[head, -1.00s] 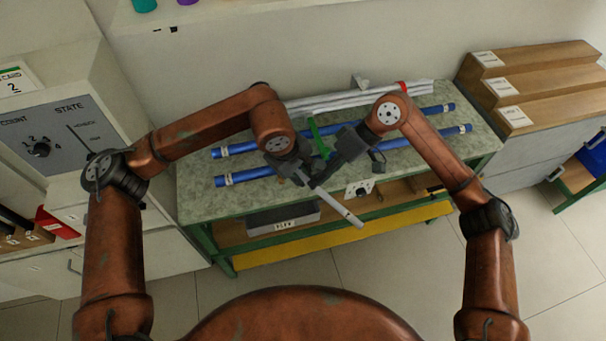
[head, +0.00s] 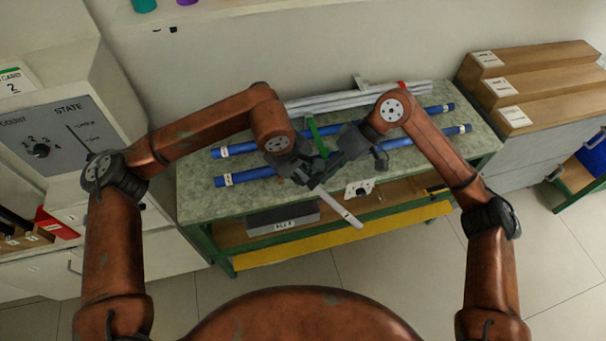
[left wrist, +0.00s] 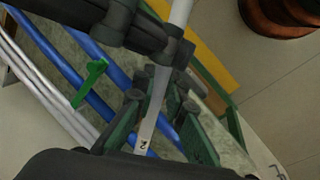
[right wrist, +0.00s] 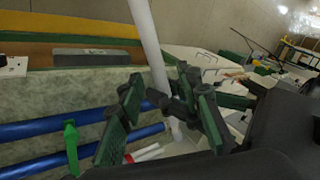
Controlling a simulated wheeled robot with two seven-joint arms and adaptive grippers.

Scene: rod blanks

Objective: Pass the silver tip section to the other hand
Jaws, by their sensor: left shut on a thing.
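The silver tip section (head: 340,208) is a pale, slim rod held tilted above the front edge of the bench, its lower end pointing down and right. My left gripper (head: 308,178) is shut on it; the left wrist view shows the rod (left wrist: 180,15) running between the fingers, with a "2" label near its end. My right gripper (head: 322,172) is close beside the left one. In the right wrist view its fingers (right wrist: 160,95) are spread on either side of the rod (right wrist: 145,35), with a gap visible. Fingers partly hide the contact.
Blue rods (head: 250,174) and white rods (head: 350,97) lie across the green bench (head: 200,205). A green upright piece (head: 316,136) stands just behind the grippers. A grey labelled box (head: 283,217) is on the shelf below. Wooden steps (head: 530,80) stand at right.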

